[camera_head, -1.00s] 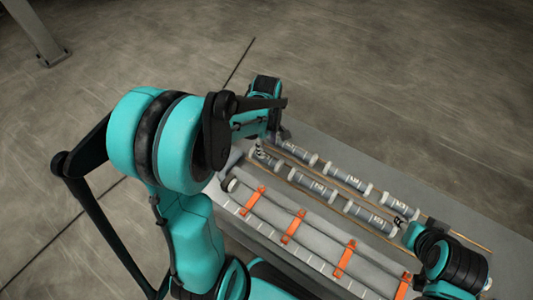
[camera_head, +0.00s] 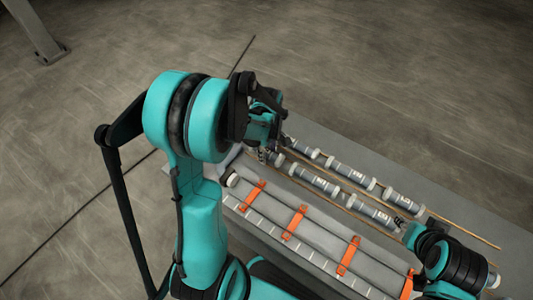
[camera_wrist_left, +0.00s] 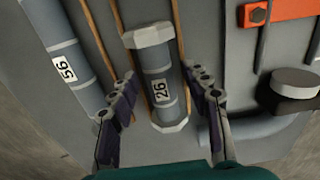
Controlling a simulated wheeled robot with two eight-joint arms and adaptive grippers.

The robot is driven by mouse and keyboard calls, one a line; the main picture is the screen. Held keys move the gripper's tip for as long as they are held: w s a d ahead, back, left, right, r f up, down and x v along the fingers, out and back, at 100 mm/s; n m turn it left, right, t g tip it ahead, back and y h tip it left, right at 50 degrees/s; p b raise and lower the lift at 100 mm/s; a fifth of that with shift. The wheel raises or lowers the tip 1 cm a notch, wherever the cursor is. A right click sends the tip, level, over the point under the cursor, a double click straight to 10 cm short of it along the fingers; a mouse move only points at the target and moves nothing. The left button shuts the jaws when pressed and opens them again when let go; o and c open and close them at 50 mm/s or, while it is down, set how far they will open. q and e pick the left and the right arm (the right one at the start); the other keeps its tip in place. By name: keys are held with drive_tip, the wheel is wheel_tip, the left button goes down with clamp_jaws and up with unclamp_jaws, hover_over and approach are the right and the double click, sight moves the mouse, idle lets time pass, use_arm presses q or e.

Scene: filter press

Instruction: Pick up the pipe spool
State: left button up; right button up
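In the left wrist view a short grey pipe spool (camera_wrist_left: 158,85) with pale flanged ends and a label that looks like 26 lies on the grey bench. My left gripper (camera_wrist_left: 160,95) is open, with one finger on each side of this spool; I cannot tell whether they touch it. In the head view my left gripper (camera_head: 268,155) is over the left end of the nearer row of spools and hides part of it. More spools (camera_head: 318,182) lie along that row. My right gripper (camera_head: 402,222) is near the row's right end, its fingers too small to read.
A farther row of spools (camera_head: 350,173) lies parallel, beside thin brown rods (camera_head: 450,227). A spool labelled 56 (camera_wrist_left: 62,65) lies left in the wrist view. Long grey tubes with orange clamps (camera_head: 295,222) fill the near side of the bench (camera_head: 310,132).

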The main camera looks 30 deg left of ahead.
use_arm(q)
clamp_jaws()
drive_tip(key=shift+r, duration=0.1)
